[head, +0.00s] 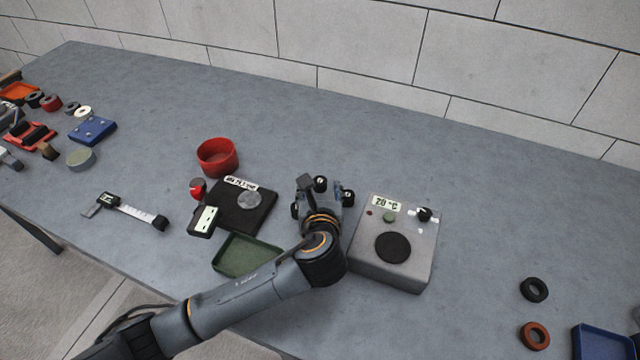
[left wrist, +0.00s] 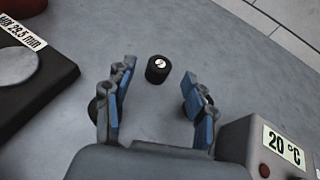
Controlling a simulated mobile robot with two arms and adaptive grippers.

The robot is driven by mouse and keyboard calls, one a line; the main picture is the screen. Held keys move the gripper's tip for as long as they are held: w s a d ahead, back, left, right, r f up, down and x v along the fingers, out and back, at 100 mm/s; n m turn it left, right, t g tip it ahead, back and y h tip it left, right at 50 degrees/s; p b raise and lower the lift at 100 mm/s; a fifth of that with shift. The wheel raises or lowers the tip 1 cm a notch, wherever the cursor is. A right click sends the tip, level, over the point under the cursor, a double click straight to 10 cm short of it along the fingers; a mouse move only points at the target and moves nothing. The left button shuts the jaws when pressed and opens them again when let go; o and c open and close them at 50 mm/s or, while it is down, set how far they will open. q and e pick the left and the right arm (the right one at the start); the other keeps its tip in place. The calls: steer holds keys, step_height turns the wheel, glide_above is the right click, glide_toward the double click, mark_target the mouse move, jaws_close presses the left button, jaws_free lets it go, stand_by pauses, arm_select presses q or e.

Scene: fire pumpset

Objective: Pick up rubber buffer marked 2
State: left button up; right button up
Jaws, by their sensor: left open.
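A small black cylinder, likely a rubber buffer (left wrist: 158,69), stands on the table in the left wrist view. It has a white mark on top, too small to read for certain. In the head view a small black piece with a pale top (head: 320,183) shows at the far side of my left gripper (head: 325,194). That gripper is open and empty, pointing down at the table. In the left wrist view the buffer lies just beyond and between the blue-padded fingertips (left wrist: 158,88), apart from both. My right gripper is not in view.
A grey device reading 20 °C (head: 408,270) stands close right, with a black piece (head: 425,214) on it. A black gauge base (head: 240,215), green tray (head: 222,266) and red cup (head: 217,158) are left. Rings (head: 534,290) lie far right. The table behind is clear.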

mark_target(320, 184)
arm_select(q)
steer(key=x, duration=0.2)
steer(key=shift+w+f, duration=0.15)
steer(key=shift+w, duration=0.2)
steer(key=c, duration=0.9)
steer(key=shift+c, duration=0.7)
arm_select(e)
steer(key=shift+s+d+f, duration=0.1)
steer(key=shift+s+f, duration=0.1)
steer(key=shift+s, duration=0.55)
